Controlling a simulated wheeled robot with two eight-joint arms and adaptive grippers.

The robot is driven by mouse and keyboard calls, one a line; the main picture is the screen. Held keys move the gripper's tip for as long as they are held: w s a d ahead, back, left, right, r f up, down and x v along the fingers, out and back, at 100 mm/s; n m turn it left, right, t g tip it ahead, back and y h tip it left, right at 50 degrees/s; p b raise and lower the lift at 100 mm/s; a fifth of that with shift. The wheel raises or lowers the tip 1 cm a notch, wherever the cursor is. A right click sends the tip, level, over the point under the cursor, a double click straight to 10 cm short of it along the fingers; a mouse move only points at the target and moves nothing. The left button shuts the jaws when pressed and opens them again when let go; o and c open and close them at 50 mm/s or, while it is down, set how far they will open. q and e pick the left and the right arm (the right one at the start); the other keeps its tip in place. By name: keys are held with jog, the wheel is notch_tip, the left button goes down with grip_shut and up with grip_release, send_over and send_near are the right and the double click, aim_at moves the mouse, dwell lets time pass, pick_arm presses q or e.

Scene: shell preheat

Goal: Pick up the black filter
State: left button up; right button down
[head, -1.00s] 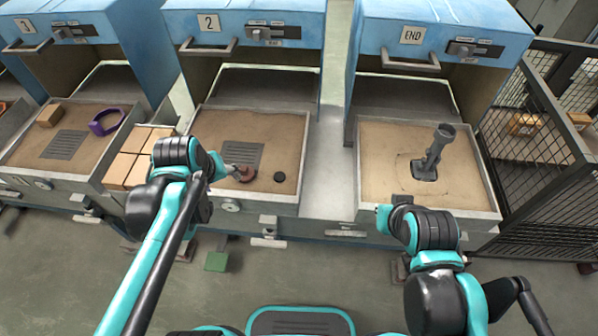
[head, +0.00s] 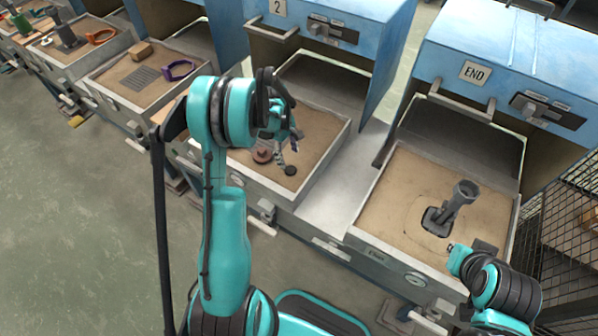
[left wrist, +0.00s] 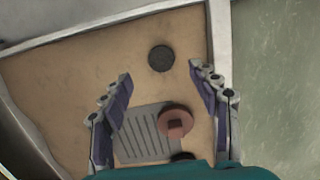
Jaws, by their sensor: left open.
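The black filter is a small dark disc (head: 290,170) lying flat on the sandy floor of the tray under oven 2. It also shows in the left wrist view (left wrist: 161,58), just beyond the gap between the fingertips. My left gripper (head: 287,151) is open and empty above this tray, close to the filter, pointing down. In the left wrist view its two fingers (left wrist: 160,73) stand wide apart, and neither seems to touch the filter. My right arm is at the lower right by the END tray; its fingers cannot be made out.
A grey upright part (head: 455,208) stands in the END tray.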

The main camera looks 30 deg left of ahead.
aim_at(290, 170)
pick_arm(q)
notch_tip(290, 170, down, 2)
jog(key=shift+f+b, duration=0.1)
jog(key=shift+b, duration=0.25)
jog(key=f, duration=0.1)
jog(key=f+b, duration=0.1)
jog(key=f, duration=0.1)
jog(key=f+b, duration=0.1)
jog(key=f, duration=0.1)
jog(key=shift+s+d, duration=0.1)
jog(key=shift+d, duration=0.2)
jog(key=shift+r, duration=0.2)
jog(key=c, duration=0.9)
